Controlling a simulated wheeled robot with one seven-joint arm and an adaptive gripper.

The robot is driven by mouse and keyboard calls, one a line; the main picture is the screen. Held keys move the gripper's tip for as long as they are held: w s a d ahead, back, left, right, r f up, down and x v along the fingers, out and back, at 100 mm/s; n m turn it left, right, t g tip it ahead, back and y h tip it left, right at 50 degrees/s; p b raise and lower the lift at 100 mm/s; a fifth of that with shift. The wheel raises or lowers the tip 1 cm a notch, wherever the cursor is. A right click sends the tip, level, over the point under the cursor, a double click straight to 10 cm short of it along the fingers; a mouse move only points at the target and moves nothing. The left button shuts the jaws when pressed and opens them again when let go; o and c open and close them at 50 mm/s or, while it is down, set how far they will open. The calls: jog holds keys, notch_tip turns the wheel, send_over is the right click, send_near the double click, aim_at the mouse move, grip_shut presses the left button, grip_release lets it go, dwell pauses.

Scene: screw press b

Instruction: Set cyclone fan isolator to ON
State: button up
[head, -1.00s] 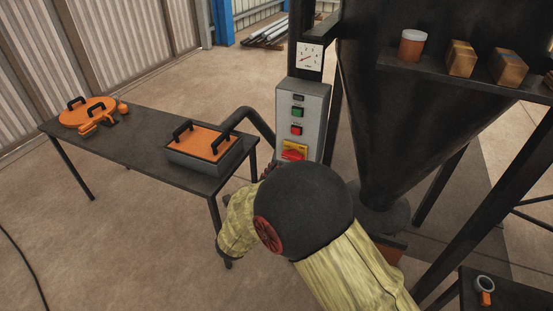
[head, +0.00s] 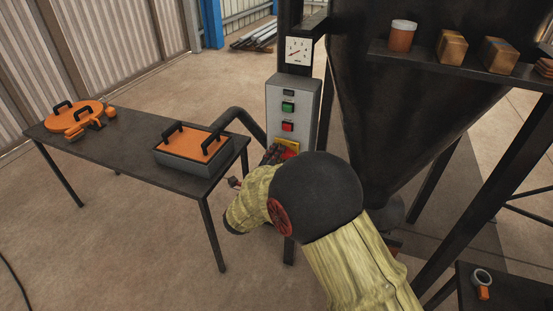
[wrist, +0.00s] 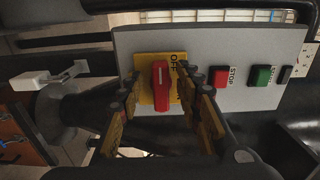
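The cyclone fan isolator is a red rotary handle (wrist: 161,86) on a yellow plate (wrist: 145,68), low on a grey control box (head: 292,100). In the wrist view the handle stands upright in the picture, with the word OFF on the plate to its right. My gripper (wrist: 164,88) is open, one finger on each side of the handle. Gaps show between fingers and handle, and contact is not visible. In the head view my gripper (head: 274,156) is at the box's lower front, and the isolator (head: 289,147) is partly hidden by my arm.
Red STOP (wrist: 220,78) and green (wrist: 262,76) buttons sit beside the isolator on the box. A table (head: 92,150) with an orange-lidded box (head: 194,147) stands left. A dark hopper (head: 375,110) and shelf (head: 455,69) are to the right.

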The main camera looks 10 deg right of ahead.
jog(key=shift+c, duration=0.6)
jog(key=c, duration=0.8)
jog(key=shift+m, duration=0.3)
jog(key=m, duration=0.5)
jog(key=r+m, duration=0.1)
jog(key=m, duration=0.5)
jog(key=s+d+m, duration=0.1)
jog(key=m, duration=0.5)
jog(key=shift+d+r, duration=0.1)
jog(key=shift+r, duration=0.05)
jog(key=shift+m, duration=0.3)
